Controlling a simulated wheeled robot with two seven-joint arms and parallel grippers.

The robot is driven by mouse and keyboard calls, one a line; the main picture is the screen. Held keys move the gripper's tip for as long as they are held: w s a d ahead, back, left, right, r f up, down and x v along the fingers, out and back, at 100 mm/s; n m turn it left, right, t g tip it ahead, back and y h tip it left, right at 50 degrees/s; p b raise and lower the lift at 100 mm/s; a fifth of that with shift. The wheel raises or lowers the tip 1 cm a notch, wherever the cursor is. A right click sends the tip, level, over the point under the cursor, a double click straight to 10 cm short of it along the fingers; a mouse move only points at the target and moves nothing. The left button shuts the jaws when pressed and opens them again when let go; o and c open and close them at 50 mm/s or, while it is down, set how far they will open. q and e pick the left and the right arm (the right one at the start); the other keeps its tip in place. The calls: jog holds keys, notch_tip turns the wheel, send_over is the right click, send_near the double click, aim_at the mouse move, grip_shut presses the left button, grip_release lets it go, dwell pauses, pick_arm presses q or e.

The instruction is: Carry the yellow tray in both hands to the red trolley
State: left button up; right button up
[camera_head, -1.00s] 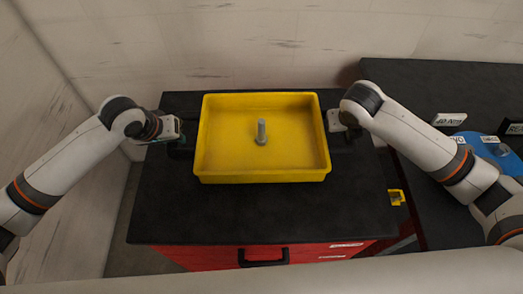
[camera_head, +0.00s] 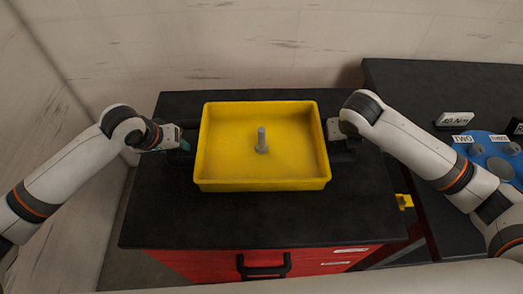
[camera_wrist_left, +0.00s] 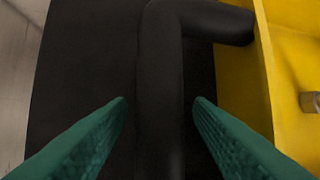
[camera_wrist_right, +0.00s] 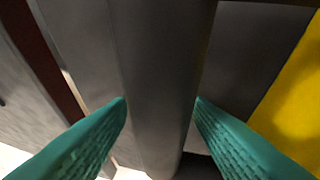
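The yellow tray (camera_head: 210,186) is level over the black top of the red trolley (camera_head: 200,264); whether it touches the top I cannot tell. A grey bolt-like part (camera_head: 262,141) stands upright in it. My left gripper (camera_head: 184,145) is at the tray's left side. In the left wrist view its green fingers (camera_wrist_left: 160,105) lie either side of a black bar handle (camera_wrist_left: 160,60). My right gripper (camera_head: 340,145) is at the right side. Its fingers (camera_wrist_right: 161,105) flank the other handle (camera_wrist_right: 165,50).
A dark bench (camera_head: 440,85) stands at the right, with a blue plate (camera_head: 480,148) and white labels on it. A small yellow piece (camera_head: 404,201) is at the trolley's right side. Walls are behind and left. The trolley top is bare in front of the tray.

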pick_arm(q)
jog(key=shift+r, duration=0.1)
pick_arm(e)
jog(key=shift+r, duration=0.35)
pick_arm(q)
jog(key=v, duration=1.1)
jog(key=shift+s+r, duration=0.15)
jog(key=shift+r, duration=0.2)
pick_arm(e)
jog(key=v, duration=1.1)
jog(key=shift+s, duration=0.15)
pick_arm(q)
jog(key=shift+s+a+f, duration=0.1)
jog(key=shift+a, duration=0.05)
pick_arm(e)
jog(key=shift+s+a, duration=0.1)
